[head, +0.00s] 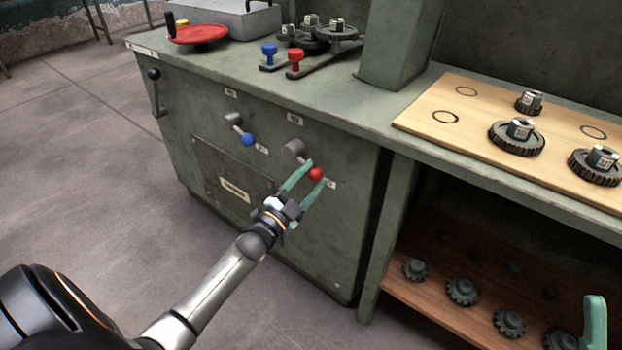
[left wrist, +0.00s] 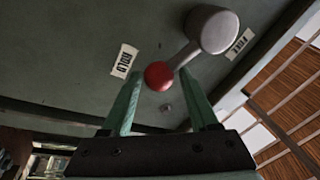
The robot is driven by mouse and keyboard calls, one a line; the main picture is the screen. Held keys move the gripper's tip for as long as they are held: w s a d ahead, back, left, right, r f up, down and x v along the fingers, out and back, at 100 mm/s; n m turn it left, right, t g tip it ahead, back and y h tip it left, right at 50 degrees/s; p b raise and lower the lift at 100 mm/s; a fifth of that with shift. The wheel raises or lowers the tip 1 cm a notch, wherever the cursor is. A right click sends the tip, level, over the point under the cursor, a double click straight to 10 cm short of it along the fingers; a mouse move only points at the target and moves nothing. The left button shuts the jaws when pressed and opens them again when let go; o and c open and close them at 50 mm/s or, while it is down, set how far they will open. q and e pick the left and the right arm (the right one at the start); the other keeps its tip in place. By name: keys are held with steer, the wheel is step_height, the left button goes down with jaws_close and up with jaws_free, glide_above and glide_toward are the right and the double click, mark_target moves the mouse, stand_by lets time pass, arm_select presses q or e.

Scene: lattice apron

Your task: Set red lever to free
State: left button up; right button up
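The red lever has a grey hub (head: 294,151) on the green cabinet front and a red ball knob (head: 316,174). In the left wrist view its short arm runs from the hub (left wrist: 213,30) to the red knob (left wrist: 158,76). A label reading HOLD (left wrist: 124,60) lies near the knob's side, and another, seemingly FREE (left wrist: 240,44), lies beside the hub. My left gripper (head: 314,171) is open, its green fingers apart, with the knob between or just beyond the tips. Contact cannot be told. Part of my right gripper (head: 594,322) shows at the lower right edge.
A blue-knobbed lever (head: 248,139) is left of the red one, and a black-knobbed handle (head: 155,90) is farther left. Floor is clear.

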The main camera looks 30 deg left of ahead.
arm_select(q)
steer(key=c, duration=0.9)
jaws_close()
steer(key=shift+a+f, duration=0.1)
steer(key=shift+f, duration=0.05)
